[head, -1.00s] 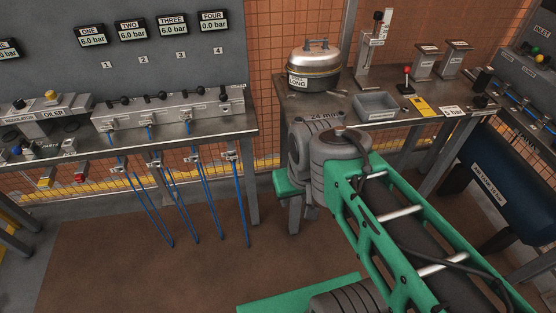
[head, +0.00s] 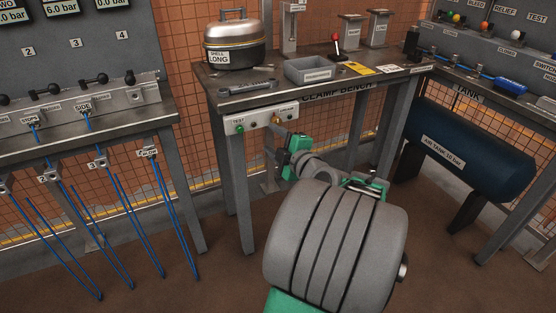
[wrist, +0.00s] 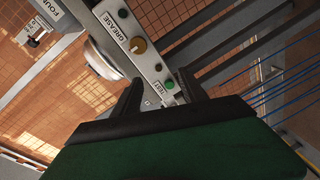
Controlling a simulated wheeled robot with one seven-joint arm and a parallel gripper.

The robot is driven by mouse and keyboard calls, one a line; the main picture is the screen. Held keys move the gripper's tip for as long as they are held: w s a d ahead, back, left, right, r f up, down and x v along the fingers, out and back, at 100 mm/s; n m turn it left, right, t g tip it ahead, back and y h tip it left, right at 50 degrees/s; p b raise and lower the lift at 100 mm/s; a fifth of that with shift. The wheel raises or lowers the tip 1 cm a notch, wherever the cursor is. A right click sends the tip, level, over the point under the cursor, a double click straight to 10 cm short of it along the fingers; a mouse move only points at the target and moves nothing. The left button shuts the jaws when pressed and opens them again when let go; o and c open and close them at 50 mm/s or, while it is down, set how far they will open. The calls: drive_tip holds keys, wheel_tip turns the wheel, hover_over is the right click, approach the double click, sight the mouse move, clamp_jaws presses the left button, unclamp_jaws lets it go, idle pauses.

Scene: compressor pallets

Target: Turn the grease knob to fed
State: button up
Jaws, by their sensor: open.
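The grease knob (wrist: 137,45) is a small round brass-coloured knob on a pale panel (wrist: 150,65), beside the label GREASE. My gripper (wrist: 160,78) is open and empty. In the wrist view its two black fingers are spread before the panel, around the green-button end, with the knob beyond the tips. They do not appear to touch the knob.
A green TEST button (wrist: 170,84) sits on the same panel, close to my fingers. The clamp bench (head: 225,88) carries a pot (head: 235,48), a wrench and a grey bin (head: 309,72). A blue air tank (head: 465,150) stands right. Blue hoses hang at left.

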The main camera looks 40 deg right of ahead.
drive_tip(key=t+h, duration=0.1)
drive_tip(key=h, duration=0.1)
approach(278, 123)
drive_tip(key=w, duration=0.1)
drive_tip(key=x, duration=0.7)
drive_tip(key=shift+w+d+b, duration=0.3)
drive_tip(key=shift+w+b, duration=0.05)
clamp_jaws()
drive_tip(key=shift+a, duration=0.1)
